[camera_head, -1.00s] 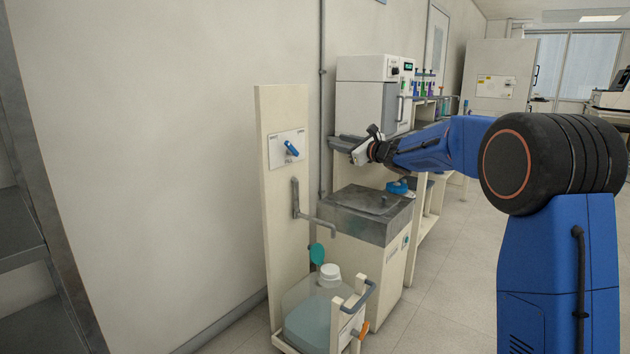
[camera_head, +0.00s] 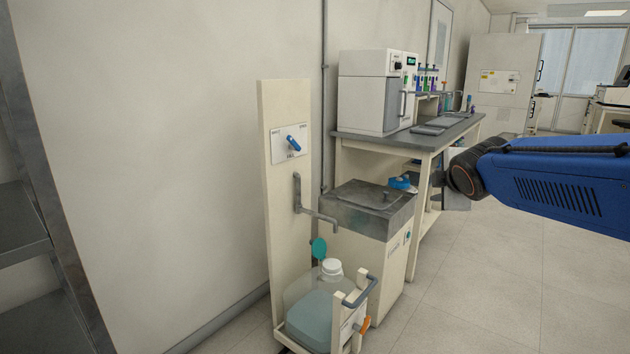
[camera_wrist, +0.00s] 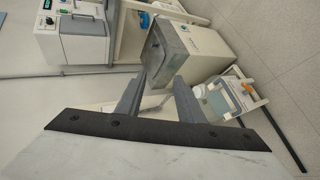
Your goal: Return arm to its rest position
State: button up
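My gripper (camera_wrist: 160,82) shows in the wrist view with its two grey fingers apart and nothing between them. It is in free air, with the equipment beyond it. In the head view my blue arm reaches in from the right edge, ending at a dark round joint in front of the bench. The gripper's fingers cannot be made out clearly there.
A cream cabinet with a metal top (camera_head: 368,212) stands beside a tall panel with a blue handle (camera_head: 293,143). A bottle (camera_head: 315,312) sits in a low cart. A bench (camera_head: 380,139) carries a white instrument (camera_head: 372,95). Floor at the lower right is clear.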

jog(key=s+f+m+g, duration=0.2)
jog(key=s+f+m, duration=0.3)
jog(key=s, duration=0.6)
jog(key=s+a+f+m+g+y, duration=0.1)
jog(key=s+f+m+g, duration=0.2)
jog(key=s+f+m, duration=0.3)
jog(key=s+f+m+g, duration=0.2)
jog(key=s+f+m, duration=0.3)
jog(key=s, duration=1.2)
notch_tip(320, 180, down, 4)
jog(key=shift+a+r+m, duration=0.2)
jog(key=shift+a+m, duration=0.1)
jog(key=shift+a, duration=0.05)
jog(key=shift+c, duration=0.3)
